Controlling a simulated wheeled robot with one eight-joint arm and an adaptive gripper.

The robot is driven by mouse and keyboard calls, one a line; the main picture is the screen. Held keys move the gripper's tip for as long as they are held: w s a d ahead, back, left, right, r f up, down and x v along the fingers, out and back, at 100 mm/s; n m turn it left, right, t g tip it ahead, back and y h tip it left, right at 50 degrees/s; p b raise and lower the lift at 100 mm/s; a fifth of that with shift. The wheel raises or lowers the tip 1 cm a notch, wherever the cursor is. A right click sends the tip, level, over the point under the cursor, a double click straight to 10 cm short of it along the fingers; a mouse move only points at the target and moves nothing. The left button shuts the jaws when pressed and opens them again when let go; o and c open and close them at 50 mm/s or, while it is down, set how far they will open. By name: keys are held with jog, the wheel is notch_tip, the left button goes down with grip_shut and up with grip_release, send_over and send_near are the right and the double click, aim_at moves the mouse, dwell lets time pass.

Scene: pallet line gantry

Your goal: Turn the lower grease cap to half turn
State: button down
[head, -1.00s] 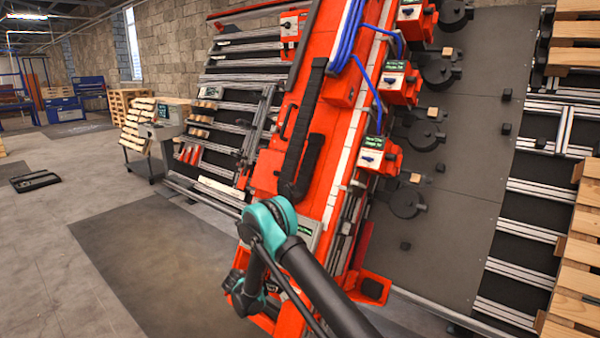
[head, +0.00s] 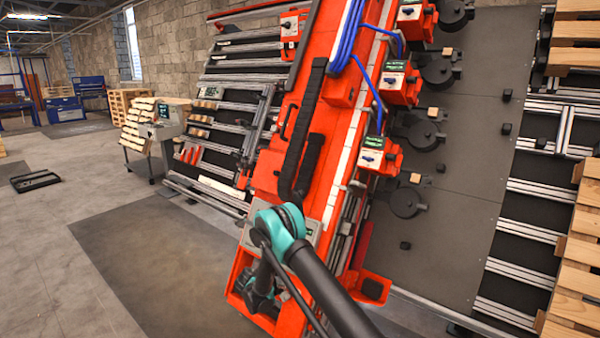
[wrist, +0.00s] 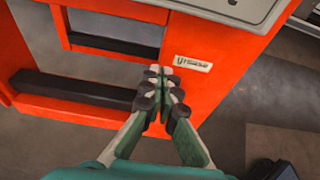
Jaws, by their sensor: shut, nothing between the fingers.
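My gripper (wrist: 163,88) is shut and empty in the wrist view. Its fingertips are in front of the lower part of the orange gantry (wrist: 225,95), close to a small white label (wrist: 193,63) whose print is too blurred to read. I cannot make out a grease cap in the wrist view. In the head view my arm reaches down to the foot of the orange gantry (head: 300,120), and the gripper's fingers cannot be made out there. No part there can be told for certain as the lower grease cap.
Orange boxes with knobs and green labels (head: 379,154) line the gantry's right side. Dark round parts (head: 407,201) sit on the grey panel beside them. Stacked wooden pallets (head: 577,260) stand at the right. The floor at the left (head: 60,260) is mostly clear.

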aim_at(287, 296)
jog(key=shift+s+f, duration=0.1)
jog(key=shift+s, duration=0.05)
dwell(0.4)
jog(key=shift+s+d, duration=0.45)
jog(key=shift+d, duration=0.25)
jog(key=shift+s+d, duration=0.5)
jog(key=shift+d, duration=0.1)
dwell(0.3)
dwell(0.4)
jog(key=shift+d+r, duration=0.15)
jog(key=shift+r, duration=0.2)
jog(key=v, duration=0.3)
jog(key=f+v, duration=0.1)
jog(key=v, duration=0.1)
jog(key=shift+s+a+r, duration=0.25)
jog(key=shift+s+a, duration=0.15)
jog(key=shift+s, duration=0.2)
